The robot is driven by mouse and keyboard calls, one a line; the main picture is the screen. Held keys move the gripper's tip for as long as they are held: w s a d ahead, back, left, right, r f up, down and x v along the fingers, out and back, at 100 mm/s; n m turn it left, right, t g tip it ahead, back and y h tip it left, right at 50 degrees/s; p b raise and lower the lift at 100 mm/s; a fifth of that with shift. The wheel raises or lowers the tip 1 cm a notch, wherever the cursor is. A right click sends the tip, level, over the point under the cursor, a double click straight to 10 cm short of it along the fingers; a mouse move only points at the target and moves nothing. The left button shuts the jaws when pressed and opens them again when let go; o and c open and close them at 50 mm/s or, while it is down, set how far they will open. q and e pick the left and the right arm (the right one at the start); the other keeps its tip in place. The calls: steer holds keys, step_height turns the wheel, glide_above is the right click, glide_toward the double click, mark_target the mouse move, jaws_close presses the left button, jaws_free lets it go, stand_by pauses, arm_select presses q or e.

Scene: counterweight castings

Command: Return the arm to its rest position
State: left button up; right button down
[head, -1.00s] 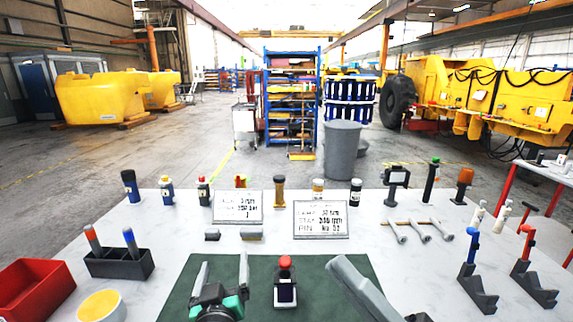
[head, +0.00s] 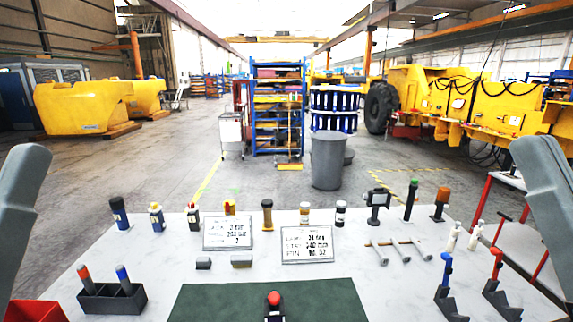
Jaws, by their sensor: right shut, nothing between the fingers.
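Only grey links of my two arms show in the head view, my left arm link (head: 20,195) at the left edge and my right arm link (head: 548,190) at the right edge. Both stand raised at the sides, clear of the middle of the table. Neither gripper's fingers are in the picture, so their jaws are hidden. A dark stand with a red knob (head: 273,299) is on the green mat (head: 330,296), cut off by the bottom edge.
The white table (head: 395,290) carries a black holder (head: 112,298) with two handled tools, a red bin (head: 35,312), two sign plates (head: 307,245), several small bottles, pegs (head: 402,250) and dark stands (head: 450,303). A grey barrel (head: 327,160) stands on the floor beyond.

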step_height(320, 180, up, 30)
steer(key=p, duration=2.6)
steer(key=shift+p, duration=0.35)
steer(key=shift+f, duration=0.1)
